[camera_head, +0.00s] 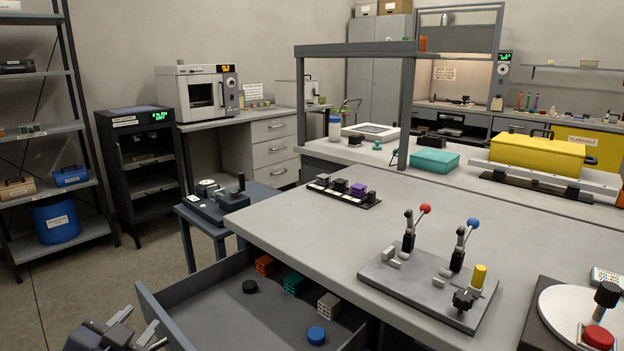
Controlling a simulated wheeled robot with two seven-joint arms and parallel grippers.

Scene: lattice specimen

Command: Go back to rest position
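My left gripper (138,325) shows at the bottom left corner. Its two pale fingers are apart, with nothing visible between them. It is in front of the open drawer (152,304), near its left corner. In the drawer lie an orange lattice block (265,265), a teal lattice block (293,284), a grey lattice block (328,306), a black round piece (250,286) and a blue round piece (316,335). All are apart from the gripper. My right gripper is not in view.
The workbench (310,235) carries a clamp fixture (425,284) with red and blue knobbed levers, and a rack of small blocks (343,191). A turntable with a red button (598,337) is at the lower right. A small side table (215,215) stands left. Floor at left is clear.

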